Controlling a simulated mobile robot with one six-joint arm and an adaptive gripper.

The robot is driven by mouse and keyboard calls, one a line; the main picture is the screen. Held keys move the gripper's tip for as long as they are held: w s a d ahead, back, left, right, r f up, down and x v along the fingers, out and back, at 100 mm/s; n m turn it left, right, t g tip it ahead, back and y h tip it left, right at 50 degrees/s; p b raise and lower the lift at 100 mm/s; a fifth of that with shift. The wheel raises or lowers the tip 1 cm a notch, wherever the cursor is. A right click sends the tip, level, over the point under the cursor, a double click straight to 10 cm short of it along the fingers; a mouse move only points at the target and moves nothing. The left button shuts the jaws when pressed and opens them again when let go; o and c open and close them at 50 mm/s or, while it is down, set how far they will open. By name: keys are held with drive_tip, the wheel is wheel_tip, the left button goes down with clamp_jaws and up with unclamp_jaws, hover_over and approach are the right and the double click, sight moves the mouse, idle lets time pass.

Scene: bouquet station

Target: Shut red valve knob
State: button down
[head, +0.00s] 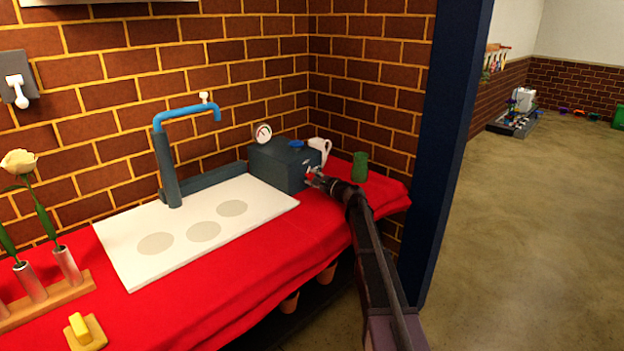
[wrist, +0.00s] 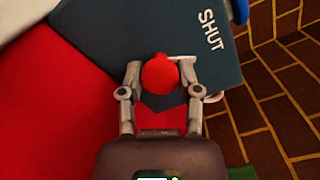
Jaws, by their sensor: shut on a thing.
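The red valve knob (wrist: 160,74) sits on the face of a dark blue-grey box (head: 276,165) at the back right of the table. My gripper (head: 314,178) reaches the box's right-hand face. In the wrist view my gripper (wrist: 160,80) has a finger on each side of the knob and is shut on it. The white word SHUT (wrist: 211,30) shows on the box to the upper right of the knob. A white mark shows just right of the knob, partly hidden by it and the finger. In the head view my gripper mostly hides the knob.
A round gauge (head: 263,134) and a blue cap (head: 296,144) are on the box. A white item (head: 320,147) and a green cup (head: 360,167) stand close to my gripper. A blue tap (head: 187,111) rises left, above a white board (head: 125,237). A brick wall stands behind.

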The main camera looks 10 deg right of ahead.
drive_tip(key=n, duration=0.5)
drive_tip(key=shift+a+n, duration=0.15)
drive_tip(key=shift+n, duration=0.25)
drive_tip(key=shift+c, duration=1.5)
unclamp_jaws()
drive_tip(key=shift+s, duration=0.1)
drive_tip(key=v, duration=1.2)
